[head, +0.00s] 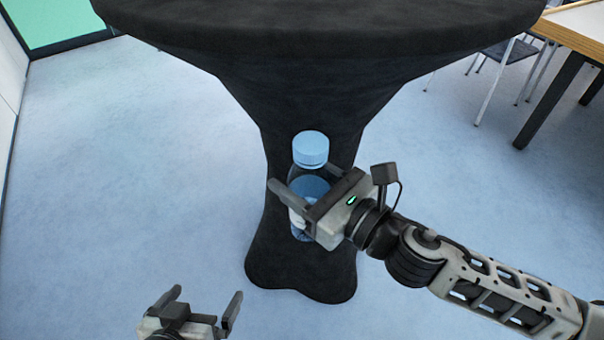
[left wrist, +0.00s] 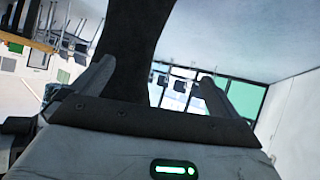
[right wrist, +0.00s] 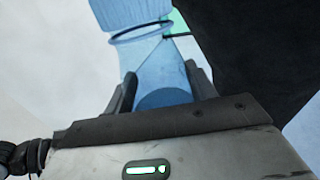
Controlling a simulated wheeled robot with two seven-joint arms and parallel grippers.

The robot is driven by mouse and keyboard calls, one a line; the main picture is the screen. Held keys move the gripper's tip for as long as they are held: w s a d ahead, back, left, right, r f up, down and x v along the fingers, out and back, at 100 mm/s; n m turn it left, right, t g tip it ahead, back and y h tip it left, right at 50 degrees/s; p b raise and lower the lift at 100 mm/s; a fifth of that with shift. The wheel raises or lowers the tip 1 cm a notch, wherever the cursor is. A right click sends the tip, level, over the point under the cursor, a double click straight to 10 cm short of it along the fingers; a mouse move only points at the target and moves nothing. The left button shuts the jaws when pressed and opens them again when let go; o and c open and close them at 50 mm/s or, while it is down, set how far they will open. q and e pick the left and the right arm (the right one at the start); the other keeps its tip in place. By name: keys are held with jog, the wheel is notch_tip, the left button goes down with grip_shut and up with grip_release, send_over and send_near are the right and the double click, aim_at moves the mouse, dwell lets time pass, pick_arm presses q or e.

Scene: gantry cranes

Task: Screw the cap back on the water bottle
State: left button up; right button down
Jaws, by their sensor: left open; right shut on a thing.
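My right gripper (head: 304,180) is shut on the water bottle (head: 309,188) and holds it upright in front of the black table. The bottle is clear blue with liquid and a pale label. A light blue cap (head: 311,149) sits at the top of the bottle. In the right wrist view the bottle (right wrist: 160,72) is between the fingers, with the cap (right wrist: 145,14) cut off by the top edge. How tightly the cap sits cannot be told. My left gripper (head: 207,293) is open and empty, low and left of the bottle.
A round table with a black cloth (head: 320,22) stands directly behind the bottle, its visible top bare. A wooden-topped table (head: 580,28) and chairs (head: 505,60) are at the upper right. The pale blue floor (head: 140,150) is clear on the left.

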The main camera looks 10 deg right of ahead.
pick_arm(q)
jog(key=v, duration=1.2)
pick_arm(e)
jog(key=shift+r, duration=0.1)
pick_arm(q)
jog(key=x, duration=1.2)
